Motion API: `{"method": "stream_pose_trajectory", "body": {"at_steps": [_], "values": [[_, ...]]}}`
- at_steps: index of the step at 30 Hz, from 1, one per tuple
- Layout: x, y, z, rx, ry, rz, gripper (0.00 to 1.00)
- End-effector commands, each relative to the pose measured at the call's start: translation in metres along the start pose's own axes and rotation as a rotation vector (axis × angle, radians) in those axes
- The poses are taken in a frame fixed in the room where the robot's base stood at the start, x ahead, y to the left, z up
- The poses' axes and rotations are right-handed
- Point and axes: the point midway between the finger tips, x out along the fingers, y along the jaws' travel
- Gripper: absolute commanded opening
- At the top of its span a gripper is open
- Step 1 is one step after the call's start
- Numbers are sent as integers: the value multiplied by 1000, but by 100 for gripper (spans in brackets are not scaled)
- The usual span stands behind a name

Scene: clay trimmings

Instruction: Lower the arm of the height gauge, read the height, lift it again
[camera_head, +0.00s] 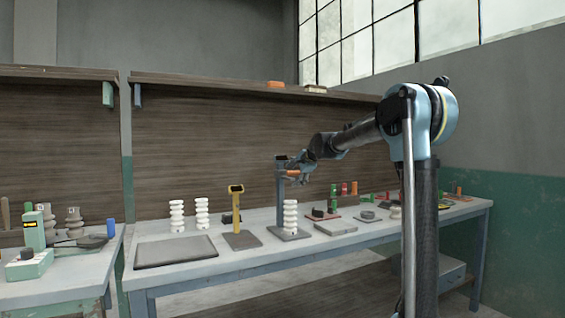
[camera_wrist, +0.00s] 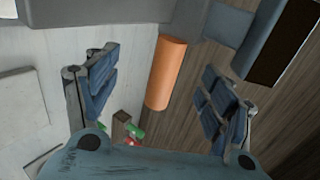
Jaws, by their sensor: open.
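The height gauge has a blue-grey column (camera_head: 281,207) on a flat dark base (camera_head: 288,233), with a small dark display (camera_head: 282,157) on top. A white ribbed stack (camera_head: 290,218) stands upright on the base, under the gauge's arm. The orange handle of the arm (camera_wrist: 166,72) lies between my finger pads in the wrist view, with gaps on both sides. My gripper (camera_head: 299,172) is open at the handle's height, beside the column; the wrist view shows my gripper (camera_wrist: 158,95) with both fingers spread. The display's reading is not legible.
A yellow gauge (camera_head: 236,215) and two white ribbed stacks (camera_head: 177,216) stand left of the height gauge. A dark flat mat (camera_head: 175,252) lies at the bench's left end. Flat slabs and small coloured items (camera_head: 335,228) fill the right. A shelf (camera_head: 230,84) runs above.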

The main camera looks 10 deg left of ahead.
Motion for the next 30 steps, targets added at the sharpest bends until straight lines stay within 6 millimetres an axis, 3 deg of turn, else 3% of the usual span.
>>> {"method": "stream_pose_trajectory", "body": {"at_steps": [8, 30], "values": [[-7, 0, 0, 0, 0, 0, 75], [-76, 0, 0, 0, 0, 0, 75]]}}
